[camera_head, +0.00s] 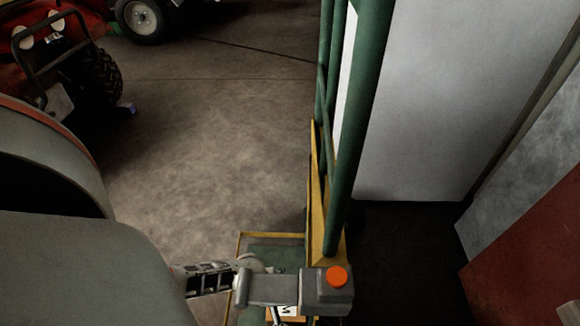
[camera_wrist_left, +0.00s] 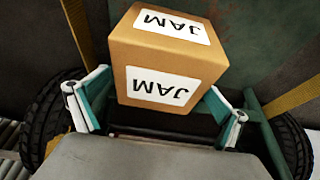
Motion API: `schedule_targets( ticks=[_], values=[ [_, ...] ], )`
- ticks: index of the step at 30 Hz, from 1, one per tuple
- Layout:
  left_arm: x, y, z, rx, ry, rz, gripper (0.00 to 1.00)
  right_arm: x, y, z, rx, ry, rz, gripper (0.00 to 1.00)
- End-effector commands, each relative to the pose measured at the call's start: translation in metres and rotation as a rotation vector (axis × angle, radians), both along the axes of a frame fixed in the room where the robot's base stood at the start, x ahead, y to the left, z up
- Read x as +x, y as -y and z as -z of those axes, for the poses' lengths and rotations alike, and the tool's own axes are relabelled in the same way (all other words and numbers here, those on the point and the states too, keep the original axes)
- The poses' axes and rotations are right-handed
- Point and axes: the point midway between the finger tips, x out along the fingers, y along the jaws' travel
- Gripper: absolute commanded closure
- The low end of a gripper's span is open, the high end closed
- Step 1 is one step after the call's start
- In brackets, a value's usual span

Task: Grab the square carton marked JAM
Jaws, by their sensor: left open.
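The square carton marked JAM (camera_wrist_left: 168,55) is a brown cube with white JAM labels on its top and on the side facing me. In the left wrist view it stands between the two fingers of my left gripper (camera_wrist_left: 157,110), toward the far side of them. The fingers are spread wide, one to each side, with gaps to the carton. In the head view my left arm hides most of the carton; a bit of its white label (camera_head: 288,311) shows at the bottom edge. My right gripper is in neither view.
The carton sits on a green trolley (camera_head: 275,253) with yellow edging and tall green posts (camera_head: 352,130). Dark wheels (camera_wrist_left: 45,120) flank it. A white panel (camera_head: 440,100) stands right of the posts. A red quad (camera_head: 60,50) is parked upper left. Open floor (camera_head: 210,150) lies between.

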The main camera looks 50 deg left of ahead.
Motion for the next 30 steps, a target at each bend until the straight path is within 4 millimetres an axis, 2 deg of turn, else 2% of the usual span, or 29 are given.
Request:
schedule_targets(
  ticks=[30],
  values=[
    [0.002, 0.0, 0.0043, 0.0, 0.003, -0.001, 0.0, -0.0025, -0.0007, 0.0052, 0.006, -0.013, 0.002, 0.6]
  ],
)
